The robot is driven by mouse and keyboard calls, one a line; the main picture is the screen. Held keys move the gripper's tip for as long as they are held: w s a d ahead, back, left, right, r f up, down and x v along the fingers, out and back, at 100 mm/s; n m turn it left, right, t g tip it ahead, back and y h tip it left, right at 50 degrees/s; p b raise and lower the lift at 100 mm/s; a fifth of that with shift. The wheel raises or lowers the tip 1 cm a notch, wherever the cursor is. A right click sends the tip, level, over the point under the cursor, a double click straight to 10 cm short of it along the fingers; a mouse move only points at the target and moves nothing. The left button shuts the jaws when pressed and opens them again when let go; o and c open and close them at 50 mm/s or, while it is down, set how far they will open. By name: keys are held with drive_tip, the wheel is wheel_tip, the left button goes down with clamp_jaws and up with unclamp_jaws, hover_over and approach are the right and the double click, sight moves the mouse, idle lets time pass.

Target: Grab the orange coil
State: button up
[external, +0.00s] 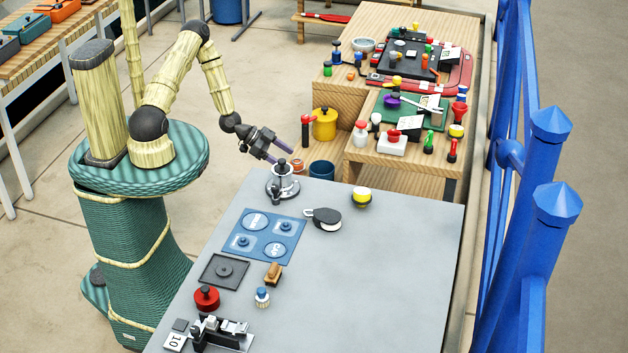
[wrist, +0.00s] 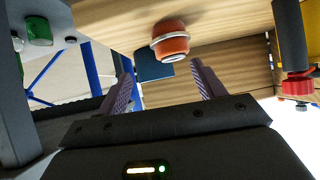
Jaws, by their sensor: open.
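The orange coil (wrist: 171,44) is a short orange roll with a pale band around it, on a light wooden surface in the upper middle of the wrist view. In the external view the coil (external: 298,164) is small and partly hidden, just past my fingertips, behind the grey table's far edge. My gripper (external: 283,155) is open and empty, with its fingers pointing toward the coil. In the wrist view the gripper (wrist: 162,70) has its purple-grey fingers spread apart, with the coil beyond and between them, apart from both.
A dark blue bin (external: 321,169) stands right of the coil. A red-topped post (external: 307,130) and a yellow canister (external: 324,124) stand behind. A metal winch-like piece (external: 282,185) stands on the grey table (external: 390,270) close below my gripper.

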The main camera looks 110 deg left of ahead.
sight(294, 161)
drive_tip(key=shift+s+a+f+n+t+y+b, duration=0.45)
drive_tip(key=shift+a+f+n+t+y+b, duration=0.05)
drive_tip(key=shift+a+f+t, duration=0.2)
drive_tip(key=shift+r+t, duration=0.2)
drive_tip(key=shift+t, duration=0.1)
drive_tip(key=shift+w+a+f, duration=0.15)
drive_tip(key=shift+w+f, duration=0.1)
drive_tip(key=shift+w, duration=0.3)
drive_tip(key=x, duration=0.6)
drive_tip(key=shift+w, duration=0.15)
